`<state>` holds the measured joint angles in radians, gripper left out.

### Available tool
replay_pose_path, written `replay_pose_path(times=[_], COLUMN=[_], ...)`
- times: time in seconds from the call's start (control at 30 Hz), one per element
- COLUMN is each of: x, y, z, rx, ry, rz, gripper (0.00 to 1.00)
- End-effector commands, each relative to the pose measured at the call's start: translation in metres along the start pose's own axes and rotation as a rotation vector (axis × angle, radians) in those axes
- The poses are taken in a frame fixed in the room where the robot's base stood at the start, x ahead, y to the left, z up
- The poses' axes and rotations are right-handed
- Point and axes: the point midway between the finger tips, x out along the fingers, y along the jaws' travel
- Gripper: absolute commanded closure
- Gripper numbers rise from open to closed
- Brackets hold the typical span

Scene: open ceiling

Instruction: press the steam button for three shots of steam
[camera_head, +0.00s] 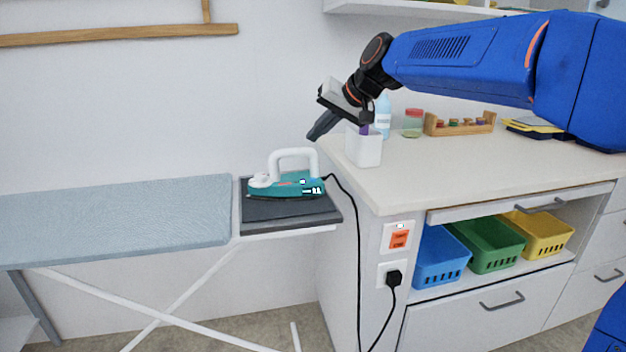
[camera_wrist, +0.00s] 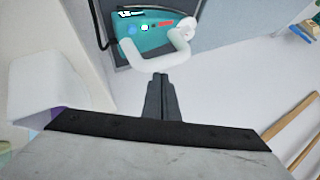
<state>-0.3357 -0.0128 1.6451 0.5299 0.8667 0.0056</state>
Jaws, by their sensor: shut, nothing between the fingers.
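A teal iron (camera_head: 287,187) with a white handle (camera_head: 292,156) stands on the dark rest pad (camera_head: 290,212) at the right end of the ironing board. The wrist view shows the iron's teal body (camera_wrist: 152,38), with small buttons and a red mark on it; which is the steam button I cannot tell. My gripper (camera_head: 318,132) is shut and empty, above and to the right of the iron, apart from it. In the wrist view the closed fingertips (camera_wrist: 160,82) point toward the white handle (camera_wrist: 160,62).
A white cup (camera_head: 363,147) stands on the counter (camera_head: 440,160) close to my gripper, with a bottle (camera_head: 382,115) and a red-lidded jar (camera_head: 413,123) behind. The iron's black cord (camera_head: 357,230) runs down to a wall socket (camera_head: 393,277). The ironing board (camera_head: 110,215) is bare.

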Motion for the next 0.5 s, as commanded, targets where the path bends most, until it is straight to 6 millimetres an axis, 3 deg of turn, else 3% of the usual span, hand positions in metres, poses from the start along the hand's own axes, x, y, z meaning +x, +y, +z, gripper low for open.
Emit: replay_pose_path(times=[0.5], x=[0.012], y=[0.009], z=[0.009], rx=[0.001], ry=[-0.002], rz=[0.0], gripper=[1.0])
